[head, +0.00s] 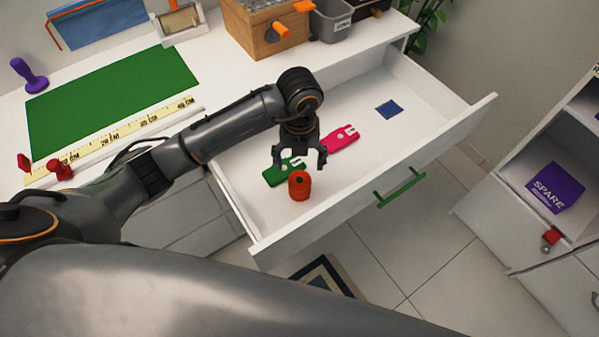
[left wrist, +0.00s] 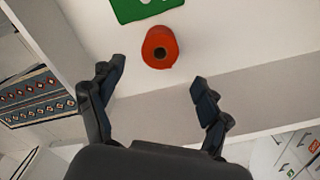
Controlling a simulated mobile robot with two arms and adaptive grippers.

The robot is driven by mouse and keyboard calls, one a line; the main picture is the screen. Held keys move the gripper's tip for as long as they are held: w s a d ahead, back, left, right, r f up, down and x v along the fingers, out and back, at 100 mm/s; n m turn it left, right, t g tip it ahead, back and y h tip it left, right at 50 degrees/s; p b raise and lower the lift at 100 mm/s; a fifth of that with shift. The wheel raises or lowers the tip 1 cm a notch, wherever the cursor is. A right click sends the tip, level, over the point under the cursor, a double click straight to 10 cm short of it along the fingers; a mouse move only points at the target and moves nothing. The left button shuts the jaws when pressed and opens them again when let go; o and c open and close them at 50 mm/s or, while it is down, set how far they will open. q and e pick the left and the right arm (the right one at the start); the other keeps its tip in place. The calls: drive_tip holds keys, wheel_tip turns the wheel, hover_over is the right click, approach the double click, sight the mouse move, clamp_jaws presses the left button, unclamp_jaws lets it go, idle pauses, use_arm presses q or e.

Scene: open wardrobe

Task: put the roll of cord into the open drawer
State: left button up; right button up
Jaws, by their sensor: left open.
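The roll of cord, an orange-red roll (head: 300,186), stands upright in the open white drawer (head: 440,112) near its front left part. It also shows in the left wrist view (left wrist: 160,47), beyond my fingertips, with its dark centre hole visible. My left gripper (head: 300,163) is above the drawer, just behind the roll in the head view, with its fingers spread and empty. In the left wrist view the open fingers (left wrist: 157,72) have a clear gap between them and the roll. My right gripper is not in view.
A green tag (head: 283,172), a pink tag (head: 340,139) and a blue square (head: 389,110) lie in the drawer. The drawer front has a green handle (head: 400,187). On the desktop are a green mat (head: 110,95) and a ruler (head: 125,135). A shelf (head: 500,215) stands at right.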

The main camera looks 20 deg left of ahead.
use_arm(q)
drive_tip(key=shift+r, duration=1.75)
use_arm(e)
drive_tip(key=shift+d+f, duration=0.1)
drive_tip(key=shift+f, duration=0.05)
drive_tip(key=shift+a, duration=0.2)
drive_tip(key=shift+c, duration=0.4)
